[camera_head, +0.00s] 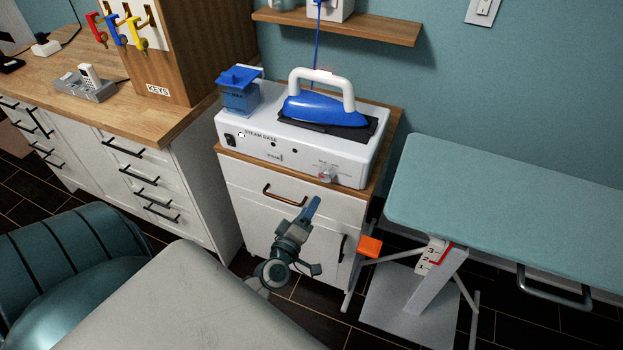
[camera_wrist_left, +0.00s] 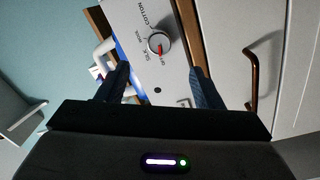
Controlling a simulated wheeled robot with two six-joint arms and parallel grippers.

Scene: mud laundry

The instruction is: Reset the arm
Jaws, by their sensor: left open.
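My left gripper (camera_head: 312,208) is in front of the white cabinet's drawer, below the steam base's front right part. In the left wrist view my left gripper (camera_wrist_left: 160,78) has its two dark blue fingers well apart, with nothing between them. Past the fingertips is a white dial (camera_wrist_left: 158,43) with a red mark, by the words COTTON and SILK; it also shows in the head view (camera_head: 326,174). The gripper looks apart from the dial. My right gripper is in neither view.
The steam base (camera_head: 250,146) stands on the white cabinet (camera_head: 240,185), carrying a blue-and-white iron (camera_head: 325,108) and a blue water tank (camera_head: 240,98). A teal ironing board (camera_head: 510,195) is at right. A copper handle (camera_wrist_left: 253,75) is right of my fingers in the wrist view.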

